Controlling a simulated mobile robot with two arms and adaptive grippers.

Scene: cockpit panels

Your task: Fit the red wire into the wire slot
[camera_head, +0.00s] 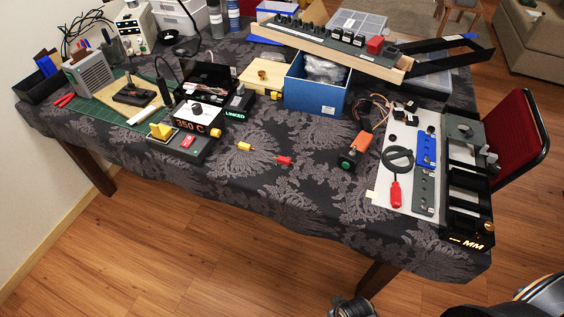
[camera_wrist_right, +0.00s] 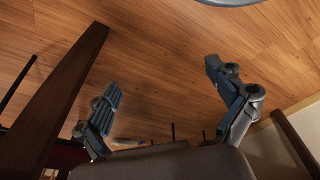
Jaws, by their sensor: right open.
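A short red piece (camera_head: 284,160), possibly the red wire, lies on the patterned tablecloth near the middle of the table. A similar yellow piece (camera_head: 244,146) lies to its left. I cannot pick out the wire slot for certain; a small device (camera_head: 184,140) with a yellow block, a red button and a "350 C" display stands further left. In the right wrist view my right gripper (camera_wrist_right: 161,78) is open and empty, with wooden floor beyond its fingers. It is away from the red piece. My left gripper is not identifiable in the head view.
A blue box (camera_head: 316,91) stands behind the red piece. An orange and black device (camera_head: 354,150) is to its right, then a white board (camera_head: 405,165) with a red-handled tool. The cloth around the red piece is clear. The table's front edge is close.

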